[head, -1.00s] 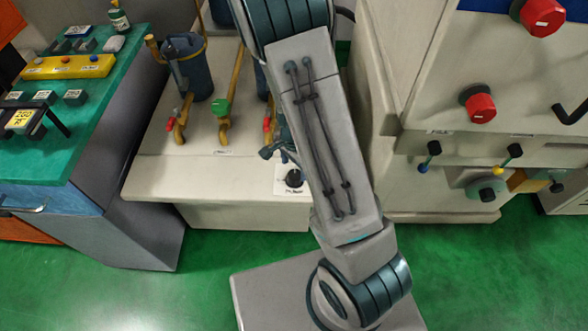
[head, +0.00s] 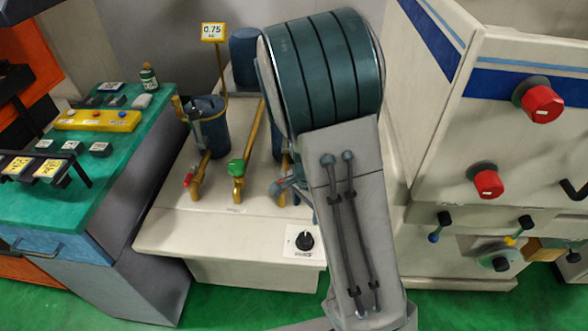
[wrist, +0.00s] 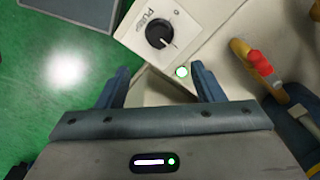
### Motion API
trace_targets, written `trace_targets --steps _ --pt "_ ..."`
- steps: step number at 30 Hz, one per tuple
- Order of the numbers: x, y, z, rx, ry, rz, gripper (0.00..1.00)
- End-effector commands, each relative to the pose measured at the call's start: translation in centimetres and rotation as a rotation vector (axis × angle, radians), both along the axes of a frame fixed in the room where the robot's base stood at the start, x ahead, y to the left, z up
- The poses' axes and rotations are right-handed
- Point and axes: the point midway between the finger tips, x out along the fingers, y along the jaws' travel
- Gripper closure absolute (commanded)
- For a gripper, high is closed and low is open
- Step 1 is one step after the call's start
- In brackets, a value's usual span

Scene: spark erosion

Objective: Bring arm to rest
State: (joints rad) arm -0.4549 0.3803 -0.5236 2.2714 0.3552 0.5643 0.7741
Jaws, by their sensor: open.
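My gripper (wrist: 160,84) shows in the wrist view with its two blue-grey fingers spread apart and nothing between them. Just beyond the fingertips is a cream panel with a black rotary knob (wrist: 159,33) on a white plate. The same knob (head: 305,240) shows in the head view at the front right of the cream unit. My arm's grey link and dark teal joint fill the middle of the head view.
A green-topped bench (head: 110,135) with a yellow button box (head: 97,120) stands at the left. The cream unit (head: 225,240) carries pipes with a green valve handle (head: 236,167) and a red one (head: 188,180). A cream machine with red knobs (head: 543,104) stands at the right.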

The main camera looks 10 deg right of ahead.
Motion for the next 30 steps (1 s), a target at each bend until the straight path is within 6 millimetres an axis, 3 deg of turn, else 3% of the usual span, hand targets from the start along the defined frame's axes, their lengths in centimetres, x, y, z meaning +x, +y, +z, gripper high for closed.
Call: trace_targets --steps 8,20,30 --pt "-0.2 0.2 0.7 0.016 -0.005 0.026 0.39" --pt "-4.9 1.5 9.9 0.109 -0.122 0.477 0.39" --pt "-10.8 0.8 16.4 -0.012 -0.227 0.902 0.39"
